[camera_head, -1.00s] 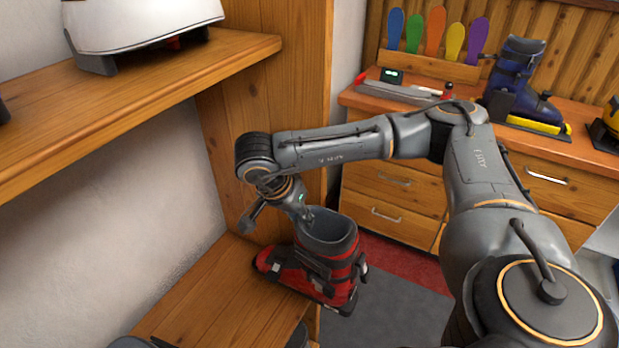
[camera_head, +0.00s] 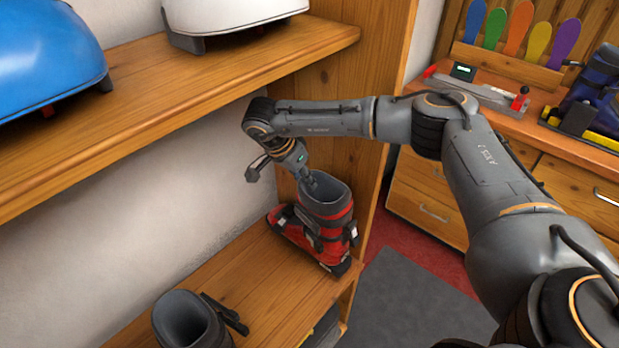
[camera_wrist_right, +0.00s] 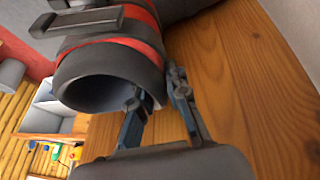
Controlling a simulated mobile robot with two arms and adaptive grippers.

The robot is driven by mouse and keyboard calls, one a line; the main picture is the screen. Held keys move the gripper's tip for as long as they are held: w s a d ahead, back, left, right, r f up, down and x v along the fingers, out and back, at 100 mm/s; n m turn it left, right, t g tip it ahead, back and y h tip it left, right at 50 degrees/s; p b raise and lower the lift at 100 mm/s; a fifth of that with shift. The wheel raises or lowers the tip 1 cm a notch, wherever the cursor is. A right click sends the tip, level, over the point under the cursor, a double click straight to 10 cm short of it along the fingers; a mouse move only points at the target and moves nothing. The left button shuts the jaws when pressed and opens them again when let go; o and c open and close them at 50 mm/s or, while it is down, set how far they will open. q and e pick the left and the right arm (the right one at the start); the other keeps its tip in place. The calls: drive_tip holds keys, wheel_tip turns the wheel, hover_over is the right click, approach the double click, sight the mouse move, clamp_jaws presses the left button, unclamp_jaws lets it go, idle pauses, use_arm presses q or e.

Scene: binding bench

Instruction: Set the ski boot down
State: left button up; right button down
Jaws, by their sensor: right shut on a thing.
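The red and black ski boot (camera_head: 318,226) is upright at the right end of the lower wooden shelf (camera_head: 240,262), its toe pointing left. It looks to be on or just above the board; I cannot tell if the sole touches. My right gripper (camera_head: 308,184) is shut on the rim of the boot's cuff, at its left side. In the right wrist view the boot (camera_wrist_right: 110,55) shows its grey open cuff, and the fingers of the right gripper (camera_wrist_right: 158,95) pinch the cuff wall. My left gripper is not in view.
A dark boot (camera_head: 190,322) stands nearer on the lower shelf. The upper shelf (camera_head: 200,88) above holds a blue helmet (camera_head: 45,55) and a white one (camera_head: 235,12). A wooden side panel (camera_head: 375,110) closes the right end. A drawer bench with a blue boot (camera_head: 597,85) stands at right.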

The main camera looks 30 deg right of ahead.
drive_tip(key=shift+f+p, duration=0.3)
drive_tip(key=shift+f, duration=1)
drive_tip(key=c, duration=1.3)
unclamp_jaws()
drive_tip(key=shift+c, duration=0.2)
drive_tip(key=b+v, duration=0.1)
drive_tip(key=v, duration=0.6)
drive_tip(key=shift+a+r, duration=0.15)
drive_tip(key=shift+r, duration=0.1)
drive_tip(key=shift+f, duration=0.1)
